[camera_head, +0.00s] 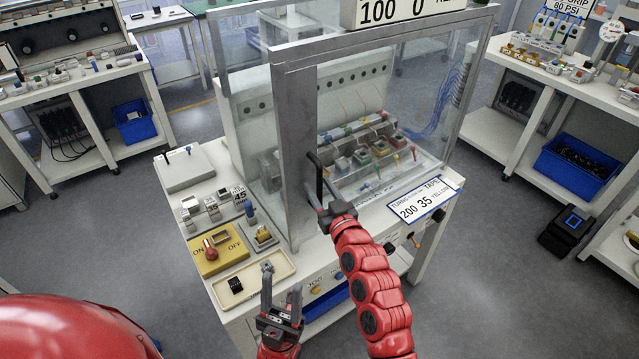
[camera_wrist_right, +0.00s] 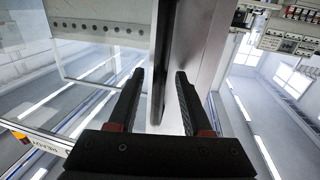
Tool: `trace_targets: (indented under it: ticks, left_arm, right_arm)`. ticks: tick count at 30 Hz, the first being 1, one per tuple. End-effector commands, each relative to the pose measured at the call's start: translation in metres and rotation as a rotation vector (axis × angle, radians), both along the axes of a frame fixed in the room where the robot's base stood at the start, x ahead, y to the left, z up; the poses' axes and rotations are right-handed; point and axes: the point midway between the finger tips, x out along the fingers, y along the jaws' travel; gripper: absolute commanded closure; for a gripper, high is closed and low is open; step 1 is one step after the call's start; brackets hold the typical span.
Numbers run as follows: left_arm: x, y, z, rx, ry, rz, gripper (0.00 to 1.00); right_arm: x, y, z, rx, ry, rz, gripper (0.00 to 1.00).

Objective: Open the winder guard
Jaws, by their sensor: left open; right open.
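The winder guard (camera_head: 345,50) is a clear-panelled, metal-framed enclosure on the white bench. A wide grey metal upright (camera_head: 294,150) stands at its near corner and carries a black bar handle (camera_head: 318,180). My right gripper (camera_head: 323,203) is at the handle. In the right wrist view the open fingers of my right gripper (camera_wrist_right: 159,76) lie on either side of the dark handle (camera_wrist_right: 160,50), with gaps visible; contact cannot be told. My left gripper (camera_head: 281,290) is open and empty, pointing up beside the bench's front left, apart from the guard.
A yellow ON/OFF switch box (camera_head: 222,250), a beige tray (camera_head: 252,281) and small labelled blocks sit on the bench left of the guard. Several coloured parts lie behind the clear panel. Side benches stand left and right.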

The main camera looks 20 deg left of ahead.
Motion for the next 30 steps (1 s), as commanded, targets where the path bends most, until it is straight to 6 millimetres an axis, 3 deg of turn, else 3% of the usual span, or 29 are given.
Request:
trace_targets:
  ticks: [11, 13, 20, 30]
  left_arm:
    - [0.0000, 0.0000, 0.0015, 0.000, 0.000, 0.000, 0.50]
    - [0.0000, 0.0000, 0.0015, 0.000, 0.000, 0.000, 0.50]
    - [0.0000, 0.0000, 0.0015, 0.000, 0.000, 0.000, 0.50]
    - [0.0000, 0.0000, 0.0016, 0.000, 0.000, 0.000, 0.50]
  right_arm:
    - [0.0046, 0.0031, -0.0001, 0.000, -0.001, -0.002, 0.51]
    - [0.0046, 0.0031, 0.0000, 0.000, -0.001, -0.002, 0.58]
    - [0.0045, 0.0030, 0.0000, 0.000, -0.001, -0.002, 0.99]
    - [0.0045, 0.0030, 0.0000, 0.000, -0.001, -0.002, 1.00]
